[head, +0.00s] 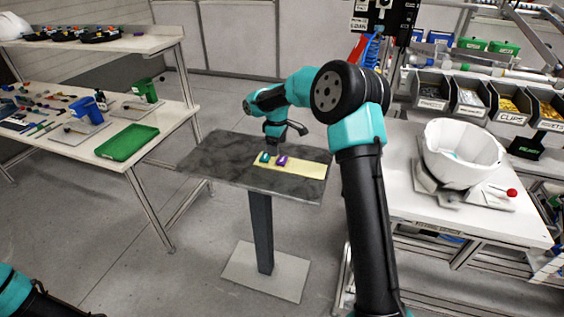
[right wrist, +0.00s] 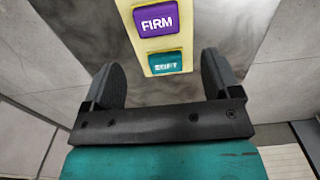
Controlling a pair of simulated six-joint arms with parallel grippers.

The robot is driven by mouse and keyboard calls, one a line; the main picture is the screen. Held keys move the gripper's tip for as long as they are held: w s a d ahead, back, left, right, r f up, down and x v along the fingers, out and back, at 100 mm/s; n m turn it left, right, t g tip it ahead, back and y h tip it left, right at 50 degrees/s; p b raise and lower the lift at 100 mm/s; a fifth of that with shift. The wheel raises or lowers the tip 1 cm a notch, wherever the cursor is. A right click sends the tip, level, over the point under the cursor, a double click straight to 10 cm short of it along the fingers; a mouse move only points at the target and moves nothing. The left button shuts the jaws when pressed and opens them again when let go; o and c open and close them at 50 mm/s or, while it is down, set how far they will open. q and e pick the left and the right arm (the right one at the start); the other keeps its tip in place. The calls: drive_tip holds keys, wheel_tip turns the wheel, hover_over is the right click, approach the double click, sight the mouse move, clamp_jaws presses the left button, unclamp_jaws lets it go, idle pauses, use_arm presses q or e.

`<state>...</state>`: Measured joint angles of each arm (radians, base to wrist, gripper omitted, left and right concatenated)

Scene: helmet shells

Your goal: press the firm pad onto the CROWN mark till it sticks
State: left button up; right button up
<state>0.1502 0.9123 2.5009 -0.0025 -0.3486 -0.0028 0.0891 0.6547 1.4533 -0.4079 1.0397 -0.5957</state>
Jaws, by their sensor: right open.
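The firm pad is purple and labelled FIRM (right wrist: 157,21); it lies on a yellow strip (head: 312,171) on the small grey table, and shows in the head view (head: 283,161). A teal pad (right wrist: 165,63) with a blurred label lies beside it on the strip, also in the head view (head: 264,157). My right gripper (right wrist: 162,76) is open and empty above the strip. The teal pad shows between its fingers, with the firm pad beyond. A white helmet shell (head: 480,168) sits open side up on the right bench. I cannot read a CROWN mark. Only part of my left arm shows.
The small grey table (head: 215,160) stands on a post. Labelled parts bins (head: 470,100) line the back of the right bench. A red knob (head: 512,193) is by the helmet stand. The left bench holds a green tray (head: 127,143) and tools. Open floor separates the tables.

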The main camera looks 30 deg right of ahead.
drive_tip(key=shift+f, duration=0.35)
drive_tip(key=shift+s+d+f, duration=0.1)
drive_tip(key=shift+f, duration=2.45)
drive_tip(key=shift+c, duration=0.2)
drive_tip(key=c, duration=1)
drive_tip(key=shift+o, duration=0.2)
drive_tip(key=shift+r, duration=0.1)
drive_tip(key=shift+r, duration=1.25)
drive_tip(key=s+a+r, duration=0.2)
drive_tip(key=s+a, duration=0.6)
drive_tip(key=s, duration=0.5)
drive_tip(key=shift+s+r, duration=0.15)
drive_tip(key=shift+s, duration=0.25)
